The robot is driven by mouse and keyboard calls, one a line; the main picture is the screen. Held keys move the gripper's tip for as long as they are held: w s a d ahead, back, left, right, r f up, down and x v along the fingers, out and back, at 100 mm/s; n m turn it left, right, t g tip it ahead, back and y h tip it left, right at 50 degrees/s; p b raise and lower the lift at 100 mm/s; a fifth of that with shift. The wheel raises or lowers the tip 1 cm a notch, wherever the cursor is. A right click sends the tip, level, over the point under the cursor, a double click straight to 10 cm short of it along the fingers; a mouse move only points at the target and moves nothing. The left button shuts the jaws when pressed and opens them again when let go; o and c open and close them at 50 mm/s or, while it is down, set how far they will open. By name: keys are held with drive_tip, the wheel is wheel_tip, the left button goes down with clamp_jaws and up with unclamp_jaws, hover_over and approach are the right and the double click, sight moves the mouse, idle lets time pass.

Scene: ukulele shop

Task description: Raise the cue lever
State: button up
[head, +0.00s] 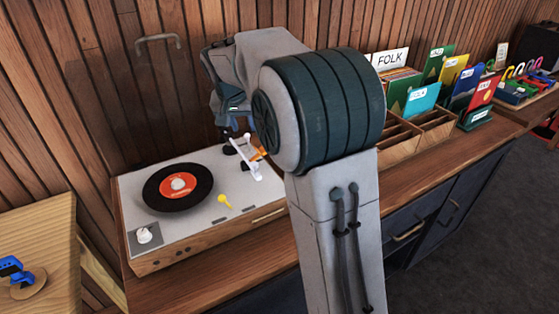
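A turntable (207,229) with a wooden base and light top stands on the counter, left of my arm. A black record with an orange label (178,184) lies on its platter. A white tonearm (245,157) is at the right of the deck. An orange part shows near the tonearm, partly hidden by my arm. My gripper (229,150) points down near the back of the tonearm. Its finger opening and any contact are unclear.
A see-through raised lid with a grey handle (158,42) seems to stand behind the turntable. A silver knob (144,235) is at the deck's front left. Wooden record bins (401,143) and coloured sleeves stand right. A wooden table (49,225) holds a blue object at left.

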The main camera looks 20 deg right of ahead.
drive_tip(key=s+d+v, duration=0.1)
drive_tip(key=v, duration=0.6)
drive_tip(key=s+d+f+n+g+y+p, duration=0.1)
drive_tip(key=s+p, duration=0.5)
drive_tip(key=s, duration=1.4)
drive_tip(key=shift+s+d+n+y+p, duration=0.35)
drive_tip(key=shift+d+n+y, duration=0.25)
drive_tip(key=shift+n, duration=0.4)
drive_tip(key=shift+f, duration=0.1)
drive_tip(key=s+f+n+p, duration=0.1)
drive_tip(key=s+f, duration=0.2)
drive_tip(key=s, duration=0.4)
drive_tip(key=shift+s+p, duration=0.3)
